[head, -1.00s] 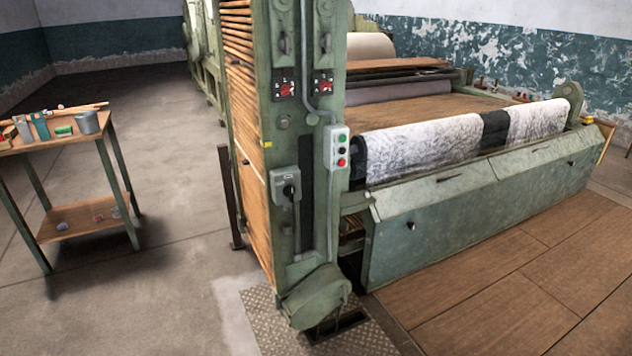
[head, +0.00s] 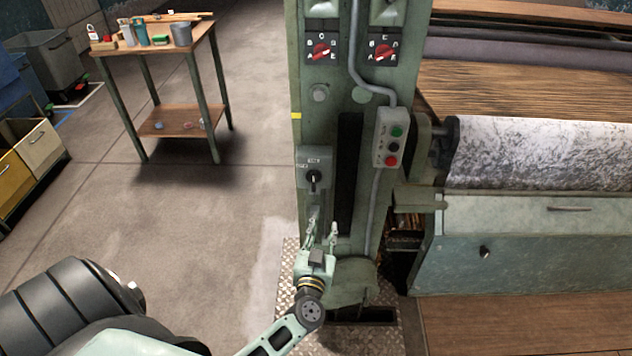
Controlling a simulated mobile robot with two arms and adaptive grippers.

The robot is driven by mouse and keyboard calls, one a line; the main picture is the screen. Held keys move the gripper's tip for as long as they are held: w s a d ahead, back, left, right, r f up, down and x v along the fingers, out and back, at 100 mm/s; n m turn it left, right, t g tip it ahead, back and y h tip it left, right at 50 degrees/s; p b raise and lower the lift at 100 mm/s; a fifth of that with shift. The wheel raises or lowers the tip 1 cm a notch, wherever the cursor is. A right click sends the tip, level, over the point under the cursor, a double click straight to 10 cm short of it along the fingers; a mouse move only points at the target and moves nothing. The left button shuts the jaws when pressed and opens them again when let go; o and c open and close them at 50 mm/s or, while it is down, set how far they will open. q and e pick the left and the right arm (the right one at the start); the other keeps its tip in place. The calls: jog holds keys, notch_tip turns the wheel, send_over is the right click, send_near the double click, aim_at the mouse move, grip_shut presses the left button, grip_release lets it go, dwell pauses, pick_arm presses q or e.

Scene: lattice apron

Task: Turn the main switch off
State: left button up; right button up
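The main switch (head: 312,168) is a grey box on the front of the green machine column, with small labels on its upper face. Its black rotary handle (head: 314,181) stands roughly upright; the label it points at is too small to read. My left gripper (head: 324,218) is just below the switch box, in front of the column. Its two fingers point up and are apart, with nothing visible between them. It appears clear of the handle. My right gripper is not in view.
A push-button box (head: 391,138) with green, black and red buttons sits right of the switch. Two red selector switches (head: 321,50) (head: 383,52) are higher up. A conduit (head: 371,200) runs down the column. A worktable (head: 182,107) stands left, with open floor between.

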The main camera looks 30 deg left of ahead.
aim_at(314, 184)
pick_arm(q)
jog(key=a+r+n+y, duration=0.2)
jog(key=a+r, duration=0.2)
jog(key=r, duration=0.2)
jog(key=shift+g+y, duration=0.4)
jog(key=x, duration=0.6)
jog(key=shift+w+d+r, duration=0.1)
jog(key=shift+w+d, duration=0.05)
jog(key=shift+d, duration=0.05)
jog(key=shift+w+a, duration=0.3)
jog(key=shift+w, duration=0.3)
jog(key=shift+c, duration=0.5)
grip_shut()
